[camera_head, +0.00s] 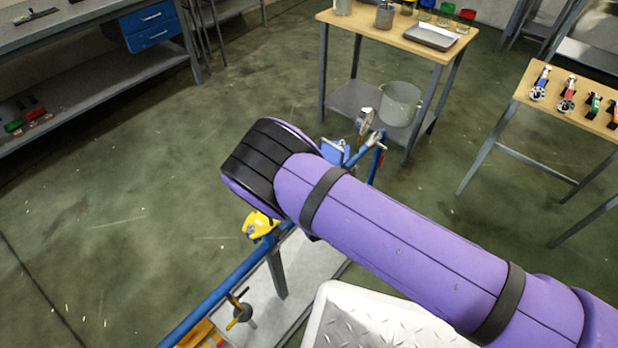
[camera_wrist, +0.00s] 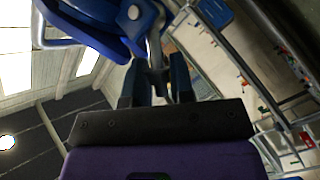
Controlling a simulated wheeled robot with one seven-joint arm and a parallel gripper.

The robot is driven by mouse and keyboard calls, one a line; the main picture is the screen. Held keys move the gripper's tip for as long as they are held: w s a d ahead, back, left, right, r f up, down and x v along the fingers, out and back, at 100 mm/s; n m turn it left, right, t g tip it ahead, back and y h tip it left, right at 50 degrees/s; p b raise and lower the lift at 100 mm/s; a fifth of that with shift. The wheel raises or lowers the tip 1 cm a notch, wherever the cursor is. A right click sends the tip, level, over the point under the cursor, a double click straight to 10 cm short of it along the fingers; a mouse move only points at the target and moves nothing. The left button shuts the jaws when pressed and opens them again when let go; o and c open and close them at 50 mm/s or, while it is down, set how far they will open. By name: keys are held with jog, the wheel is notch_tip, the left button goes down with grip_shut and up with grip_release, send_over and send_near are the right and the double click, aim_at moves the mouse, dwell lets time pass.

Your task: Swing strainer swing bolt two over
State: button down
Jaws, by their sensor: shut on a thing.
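My gripper (camera_wrist: 157,82) shows in the wrist view, its two dark fingers shut on a grey swing bolt (camera_wrist: 155,52). The bolt is partly hidden between the fingers, and I cannot tell its number. A blue strainer body (camera_wrist: 95,22) with a rounded rim and a grey round fitting is close beside the bolt, at the upper left. In the head view my purple arm hides the gripper and most of the strainer. A blue piece of the pipework (camera_head: 336,152) shows just past the arm.
A blue pipe (camera_head: 228,292) runs along the skid, with a yellow fitting (camera_head: 259,225) next to my arm. A round gauge (camera_head: 365,121) stands beyond. A wooden-topped table (camera_head: 385,35) with a grey bucket (camera_head: 400,103) below is behind. Floor at left is clear.

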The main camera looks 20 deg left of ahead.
jog(key=c, duration=1.2)
grip_release()
jog(key=shift+f, duration=0.1)
